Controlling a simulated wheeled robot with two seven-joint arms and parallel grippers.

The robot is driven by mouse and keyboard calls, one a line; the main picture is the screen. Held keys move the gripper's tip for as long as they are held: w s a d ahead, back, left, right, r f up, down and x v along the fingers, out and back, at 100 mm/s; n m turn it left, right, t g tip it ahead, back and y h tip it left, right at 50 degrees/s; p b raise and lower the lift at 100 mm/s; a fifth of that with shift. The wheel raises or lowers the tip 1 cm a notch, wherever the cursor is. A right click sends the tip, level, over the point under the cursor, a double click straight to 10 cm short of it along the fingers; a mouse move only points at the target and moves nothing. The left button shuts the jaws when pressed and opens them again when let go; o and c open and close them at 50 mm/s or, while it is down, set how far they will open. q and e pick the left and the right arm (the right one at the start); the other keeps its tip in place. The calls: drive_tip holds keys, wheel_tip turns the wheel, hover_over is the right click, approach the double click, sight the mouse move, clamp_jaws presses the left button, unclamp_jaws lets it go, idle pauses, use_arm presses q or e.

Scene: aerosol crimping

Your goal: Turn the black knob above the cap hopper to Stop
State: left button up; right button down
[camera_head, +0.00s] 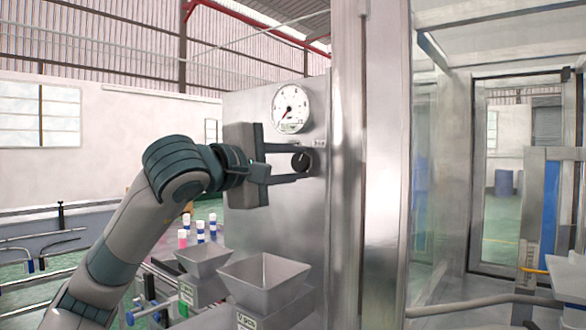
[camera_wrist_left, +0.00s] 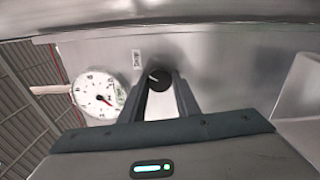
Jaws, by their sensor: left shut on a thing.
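The black knob (camera_head: 300,161) sits on the upright steel panel (camera_head: 262,103), below a round gauge and above the grey hoppers. It also shows in the left wrist view (camera_wrist_left: 159,79), with a pale pointer mark on its face. My left gripper (camera_head: 298,163) comes in from the left, its two dark fingers above and below the knob. In the left wrist view the fingers (camera_wrist_left: 160,85) lie on both sides of the knob and are shut on it. My right gripper is not in view.
A white round gauge (camera_head: 291,108) is just above the knob. Two grey hoppers, one nearer (camera_head: 264,280) and one farther (camera_head: 203,261), stand below my arm. A steel post (camera_head: 346,180) rises close to the right of the knob. Several small coloured cans (camera_head: 200,230) stand behind the hoppers.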

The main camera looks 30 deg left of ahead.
use_arm(q)
drive_tip(key=shift+m, duration=1.3)
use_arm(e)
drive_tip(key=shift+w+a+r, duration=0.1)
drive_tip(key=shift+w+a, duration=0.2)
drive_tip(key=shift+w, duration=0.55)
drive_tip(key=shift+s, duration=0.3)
use_arm(q)
drive_tip(key=o, duration=1)
drive_tip(key=shift+o, duration=0.2)
drive_tip(key=shift+s, duration=0.15)
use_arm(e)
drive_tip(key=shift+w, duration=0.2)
use_arm(q)
drive_tip(key=shift+s+b, duration=0.45)
drive_tip(key=shift+s, duration=0.15)
drive_tip(key=s+a+b, duration=0.1)
drive_tip(key=s+b, duration=0.2)
drive_tip(key=s, duration=1.2)
drive_tip(key=shift+s+a+b, duration=0.15)
drive_tip(key=shift+s+b, duration=0.15)
drive_tip(key=shift+s, duration=0.1)
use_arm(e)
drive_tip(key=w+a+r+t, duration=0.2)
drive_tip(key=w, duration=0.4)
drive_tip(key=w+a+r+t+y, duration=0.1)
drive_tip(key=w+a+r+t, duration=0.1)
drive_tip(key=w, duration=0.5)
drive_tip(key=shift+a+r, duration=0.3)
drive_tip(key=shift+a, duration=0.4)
